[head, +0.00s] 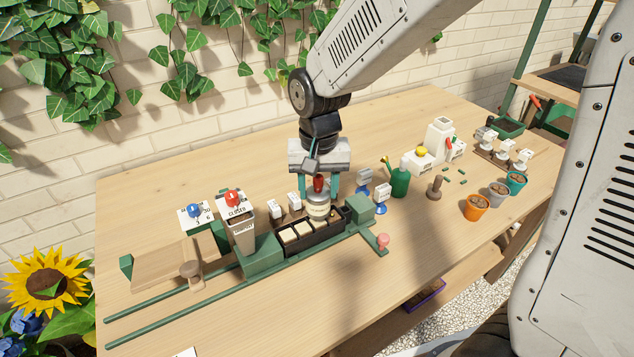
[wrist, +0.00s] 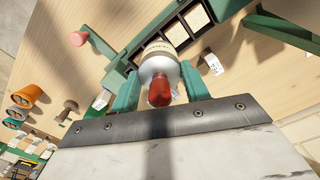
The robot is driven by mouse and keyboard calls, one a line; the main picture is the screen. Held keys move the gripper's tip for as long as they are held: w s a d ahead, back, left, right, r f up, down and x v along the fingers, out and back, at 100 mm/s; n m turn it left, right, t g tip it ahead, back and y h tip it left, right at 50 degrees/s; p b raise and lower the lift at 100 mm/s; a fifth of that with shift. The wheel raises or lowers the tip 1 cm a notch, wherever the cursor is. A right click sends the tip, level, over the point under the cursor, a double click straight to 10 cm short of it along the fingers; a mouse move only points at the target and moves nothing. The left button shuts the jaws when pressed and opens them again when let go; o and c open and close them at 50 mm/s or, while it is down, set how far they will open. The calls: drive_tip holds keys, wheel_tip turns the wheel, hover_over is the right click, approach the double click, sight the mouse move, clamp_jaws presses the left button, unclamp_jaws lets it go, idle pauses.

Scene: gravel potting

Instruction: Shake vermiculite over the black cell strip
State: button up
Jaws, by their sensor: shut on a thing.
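The black cell strip (head: 316,240) lies in a green rail fixture on the table. It shows partly in the wrist view (wrist: 179,14). Several cells at its left hold pale fill; cells at its right look dark. The wrist view shows the green fingers (wrist: 160,75) on either side of the shaker (wrist: 158,52). Whether its base touches the strip is hidden.
A bin marked closed (head: 240,232) with a red knob stands left of the strip. A green block (head: 360,206) and a pink knob (head: 382,241) are at its right. A green watering can (head: 400,182) and pots (head: 477,207) stand farther right.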

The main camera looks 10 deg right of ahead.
drive_tip(key=shift+w+d, duration=0.15)
drive_tip(key=shift+d, duration=0.4)
drive_tip(key=shift+s+a, duration=0.15)
drive_tip(key=shift+a, duration=0.4)
drive_tip(key=shift+s+a, duration=0.15)
drive_tip(key=shift+a, duration=0.4)
drive_tip(key=shift+w+d, duration=0.15)
drive_tip(key=shift+d, duration=0.45)
drive_tip(key=shift+w+d, duration=0.15)
drive_tip(key=shift+d, duration=0.4)
